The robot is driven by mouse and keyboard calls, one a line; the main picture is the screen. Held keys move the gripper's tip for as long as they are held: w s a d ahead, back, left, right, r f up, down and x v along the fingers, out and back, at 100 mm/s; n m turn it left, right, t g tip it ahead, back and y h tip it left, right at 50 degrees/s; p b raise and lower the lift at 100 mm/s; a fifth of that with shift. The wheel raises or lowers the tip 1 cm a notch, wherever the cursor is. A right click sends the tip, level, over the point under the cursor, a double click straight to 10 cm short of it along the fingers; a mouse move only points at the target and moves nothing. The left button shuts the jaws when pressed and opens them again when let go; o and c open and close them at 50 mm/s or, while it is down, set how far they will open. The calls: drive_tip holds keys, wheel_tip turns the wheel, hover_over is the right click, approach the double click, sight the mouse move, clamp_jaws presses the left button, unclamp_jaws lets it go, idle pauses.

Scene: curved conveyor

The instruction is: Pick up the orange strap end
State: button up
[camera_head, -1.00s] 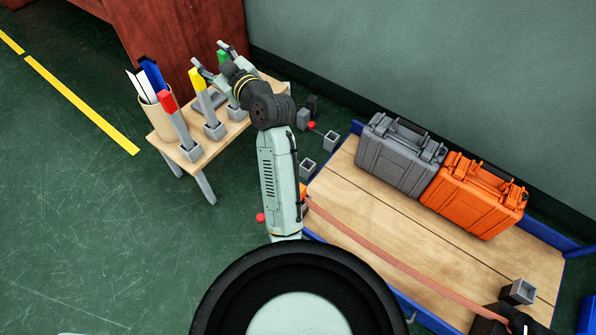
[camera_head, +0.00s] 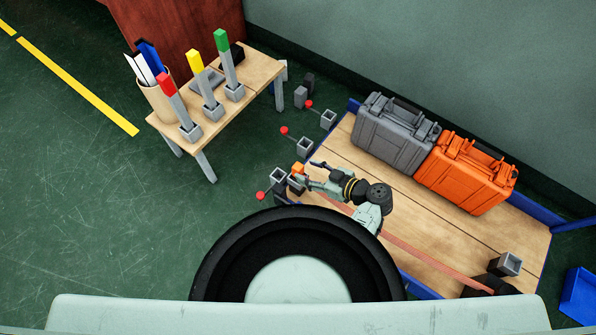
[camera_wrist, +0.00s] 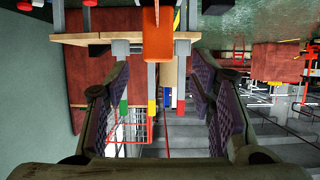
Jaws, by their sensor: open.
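The orange strap end (camera_head: 297,168) is a small orange block at the left edge of the wooden-decked cart (camera_head: 440,215). A flat reddish strap (camera_head: 425,258) crosses the deck toward the lower right. My gripper (camera_head: 308,174) is beside the strap end, with its fingers pointing toward it. In the wrist view, my gripper (camera_wrist: 160,85) is open with nothing between its pads. The orange strap end (camera_wrist: 158,35) shows there ahead of the gap, near the top centre. I cannot tell the exact distance between them.
A grey case (camera_head: 395,135) and an orange case (camera_head: 466,172) stand along the cart's far side. Grey sockets with red-knobbed levers (camera_head: 304,147) line its left end. A small table (camera_head: 250,75) holds red, yellow and green-topped handles. Green floor at left is clear.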

sight(302, 169)
drive_tip(key=shift+p+x, duration=0.75)
drive_tip(key=shift+x, duration=2)
drive_tip(key=shift+d+f, duration=0.1)
drive_tip(key=shift+f, duration=0.05)
drive_tip(key=shift+c, duration=0.5)
clamp_jaws()
